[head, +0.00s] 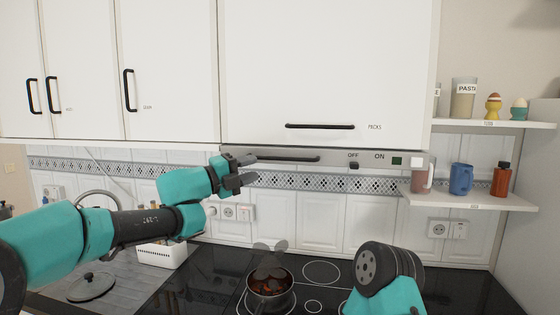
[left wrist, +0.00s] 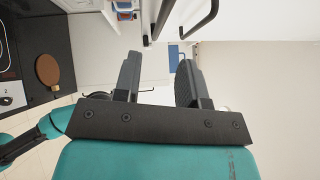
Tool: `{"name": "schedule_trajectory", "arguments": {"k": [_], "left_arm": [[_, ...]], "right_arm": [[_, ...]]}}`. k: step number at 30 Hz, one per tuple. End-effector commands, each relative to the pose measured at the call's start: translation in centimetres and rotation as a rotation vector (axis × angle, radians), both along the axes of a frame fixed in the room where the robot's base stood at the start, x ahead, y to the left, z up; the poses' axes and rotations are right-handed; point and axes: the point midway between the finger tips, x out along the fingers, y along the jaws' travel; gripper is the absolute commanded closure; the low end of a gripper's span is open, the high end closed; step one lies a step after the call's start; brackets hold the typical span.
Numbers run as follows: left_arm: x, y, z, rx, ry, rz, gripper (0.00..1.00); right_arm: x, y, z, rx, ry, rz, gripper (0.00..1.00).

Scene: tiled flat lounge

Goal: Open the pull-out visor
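The pull-out visor (head: 335,158) is a grey strip under the white wall cabinets, with a dark bar handle (head: 288,158) on its front and OFF and ON markings. It looks closed, flush below the cabinet. My left gripper (head: 245,170) is by the left end of this handle. In the left wrist view, its two fingers (left wrist: 160,65) are apart with nothing between them, and the visor handle (left wrist: 163,15) lies beyond the tips. My right arm shows at the lower right; its gripper is out of sight.
A cabinet handle (head: 320,126) sits just above the visor handle. A pot (head: 270,296) with dark contents stands on the black hob (head: 325,290) below. A shelf (head: 470,197) with a mug (head: 461,179) and jars is at the right. The space before the visor is free.

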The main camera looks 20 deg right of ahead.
Motion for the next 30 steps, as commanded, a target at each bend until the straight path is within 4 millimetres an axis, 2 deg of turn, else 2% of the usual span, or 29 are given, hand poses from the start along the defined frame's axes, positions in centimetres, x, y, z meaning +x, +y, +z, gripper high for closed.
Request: {"name": "schedule_trajectory", "arguments": {"k": [1,9,15,21,29,30], "left_arm": [[0.2,-1.0,0.1,-0.001,0.000,-0.002,0.62],[1.6,-5.3,0.7,0.000,0.000,-0.002,0.62],[2.4,-8.0,1.1,0.000,0.000,-0.001,0.62],[2.7,-9.1,1.3,0.000,0.000,-0.001,0.62],[2.7,-9.1,1.3,0.000,0.001,0.000,0.62],[2.7,-9.1,1.3,0.000,0.001,0.000,0.65]], "right_arm": [[0.0,0.0,0.0,0.000,0.000,0.000,0.31],[0.0,0.0,0.0,0.000,0.000,0.000,0.31],[0.0,0.0,0.0,0.000,0.000,0.000,0.31],[0.0,0.0,0.0,0.000,0.000,0.000,0.31],[0.0,0.0,0.0,0.000,0.000,0.000,0.31],[0.0,0.0,0.0,0.000,0.000,0.000,0.31]]}}
